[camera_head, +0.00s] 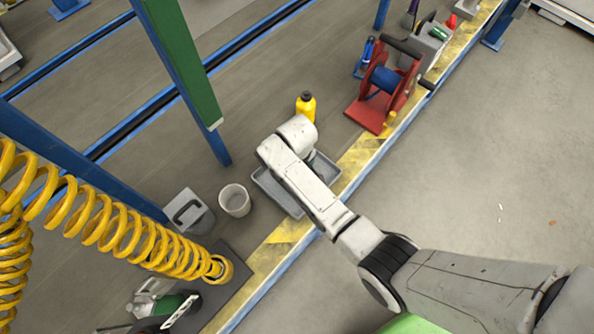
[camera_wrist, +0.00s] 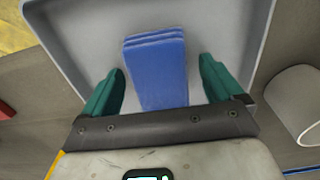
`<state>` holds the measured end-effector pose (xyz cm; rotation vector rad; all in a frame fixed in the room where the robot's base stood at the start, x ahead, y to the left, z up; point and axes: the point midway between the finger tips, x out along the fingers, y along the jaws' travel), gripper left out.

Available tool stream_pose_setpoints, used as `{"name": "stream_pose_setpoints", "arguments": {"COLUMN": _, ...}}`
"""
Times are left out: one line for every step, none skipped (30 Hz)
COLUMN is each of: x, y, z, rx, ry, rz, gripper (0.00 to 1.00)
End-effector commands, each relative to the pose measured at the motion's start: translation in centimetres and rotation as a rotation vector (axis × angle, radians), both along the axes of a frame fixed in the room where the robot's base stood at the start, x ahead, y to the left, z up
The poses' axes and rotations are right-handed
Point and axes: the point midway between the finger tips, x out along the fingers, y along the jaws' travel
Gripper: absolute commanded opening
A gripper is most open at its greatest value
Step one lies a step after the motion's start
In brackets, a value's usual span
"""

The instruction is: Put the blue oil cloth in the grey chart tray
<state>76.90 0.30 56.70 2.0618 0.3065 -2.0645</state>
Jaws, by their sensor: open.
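The blue oil cloth (camera_wrist: 155,65), a folded pad, shows in the wrist view over the bare floor of the grey chart tray (camera_wrist: 225,25), and appears to lie in it. My gripper (camera_wrist: 162,66) is open, with one green finger on each side of the cloth and a gap on both sides. The near end of the cloth is hidden by the gripper body. In the head view the tray (camera_head: 274,192) sits on the bench by the striped edge. My arm covers much of it there and hides the cloth and the fingers.
A white cup (camera_head: 234,200) and a grey box with a handle (camera_head: 188,212) stand left of the tray. A yellow bottle (camera_head: 306,107) stands behind it. A red reel (camera_head: 385,90) is to the right. A yellow coiled hose (camera_head: 120,230) hangs at the left.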

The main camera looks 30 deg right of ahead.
Motion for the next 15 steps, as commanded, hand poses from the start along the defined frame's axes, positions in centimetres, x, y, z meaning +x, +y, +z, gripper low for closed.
{"name": "stream_pose_setpoints", "arguments": {"x": 0.0, "y": 0.0, "z": 0.0, "rx": 0.0, "ry": 0.0, "rz": 0.0, "gripper": 0.93}}
{"name": "stream_pose_setpoints", "arguments": {"x": 0.0, "y": 0.0, "z": 0.0, "rx": 0.0, "ry": 0.0, "rz": 0.0, "gripper": 0.93}}
{"name": "stream_pose_setpoints", "arguments": {"x": 0.0, "y": 0.0, "z": 0.0, "rx": 0.0, "ry": 0.0, "rz": 0.0, "gripper": 0.93}}
{"name": "stream_pose_setpoints", "arguments": {"x": 0.0, "y": 0.0, "z": 0.0, "rx": 0.0, "ry": 0.0, "rz": 0.0, "gripper": 0.93}}
{"name": "stream_pose_setpoints", "arguments": {"x": 0.0, "y": 0.0, "z": 0.1, "rx": 0.0, "ry": 0.0, "rz": 0.0, "gripper": 0.93}}
{"name": "stream_pose_setpoints", "arguments": {"x": 0.0, "y": 0.0, "z": 0.2, "rx": 0.0, "ry": 0.0, "rz": 0.0, "gripper": 0.93}}
{"name": "stream_pose_setpoints", "arguments": {"x": 0.0, "y": 0.0, "z": 0.3, "rx": 0.0, "ry": 0.0, "rz": 0.0, "gripper": 0.93}}
{"name": "stream_pose_setpoints", "arguments": {"x": 0.0, "y": 0.0, "z": 0.5, "rx": 0.0, "ry": 0.0, "rz": 0.0, "gripper": 0.93}}
{"name": "stream_pose_setpoints", "arguments": {"x": 0.0, "y": 0.0, "z": 0.9, "rx": 0.0, "ry": -0.001, "rz": 0.0, "gripper": 0.93}}
{"name": "stream_pose_setpoints", "arguments": {"x": 0.0, "y": 0.0, "z": 1.3, "rx": 0.001, "ry": -0.002, "rz": 0.0, "gripper": 0.93}}
{"name": "stream_pose_setpoints", "arguments": {"x": 0.1, "y": 0.0, "z": 1.7, "rx": 0.0, "ry": -0.003, "rz": 0.0, "gripper": 0.93}}
{"name": "stream_pose_setpoints", "arguments": {"x": 0.1, "y": 0.0, "z": 2.4, "rx": 0.001, "ry": -0.002, "rz": 0.0, "gripper": 0.93}}
{"name": "stream_pose_setpoints", "arguments": {"x": 0.1, "y": 0.0, "z": 3.0, "rx": 0.0, "ry": -0.004, "rz": 0.0, "gripper": 0.93}}
{"name": "stream_pose_setpoints", "arguments": {"x": 0.1, "y": 0.0, "z": 3.6, "rx": 0.0, "ry": -0.003, "rz": 0.0, "gripper": 0.93}}
{"name": "stream_pose_setpoints", "arguments": {"x": 0.1, "y": 0.0, "z": 4.5, "rx": 0.0, "ry": -0.004, "rz": 0.0, "gripper": 0.93}}
